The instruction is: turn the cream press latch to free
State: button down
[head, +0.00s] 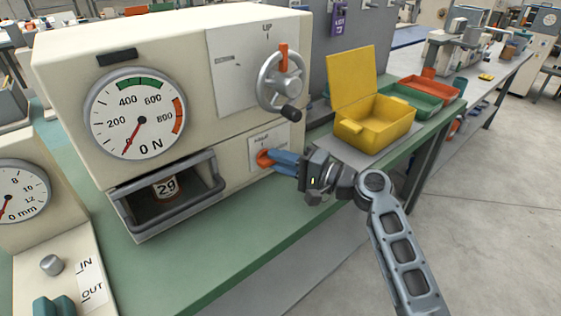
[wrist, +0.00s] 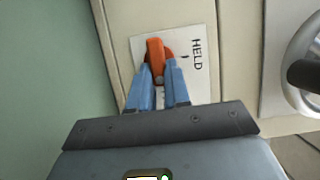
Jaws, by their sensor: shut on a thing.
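The cream press (head: 190,60) stands at the left of the bench in the head view. Its latch is an orange lever (head: 264,158) on a pale plate at the lower right of its front. In the wrist view the orange lever (wrist: 155,48) stands between my blue fingers, and the word HELD (wrist: 197,55) with a short tick lies to its right. My gripper (head: 274,158) is shut on the lever, also in the wrist view (wrist: 160,75). The fingers hide part of the lever's base. No FREE mark shows.
Above the latch is a handwheel (head: 282,82) with a dark knob. Left of it is an open bay (head: 165,195) with a can marked 29. A yellow open box (head: 375,122) and green and red trays stand right of the press. The bench front is clear.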

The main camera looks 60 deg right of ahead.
jog(key=shift+w+a+r, duration=0.1)
jog(key=shift+w, duration=0.1)
dwell(0.3)
jog(key=c, duration=1.3)
grip_release()
jog(key=shift+o, duration=1.1)
jog(key=shift+s+d+b, duration=0.15)
jog(key=shift+s+b, duration=0.1)
jog(key=shift+s, duration=1.05)
jog(key=shift+s+d+b, duration=0.2)
jog(key=shift+s, duration=1.1)
jog(key=shift+s+d+b, duration=0.15)
jog(key=shift+s+b, duration=0.1)
jog(key=shift+s, duration=1.05)
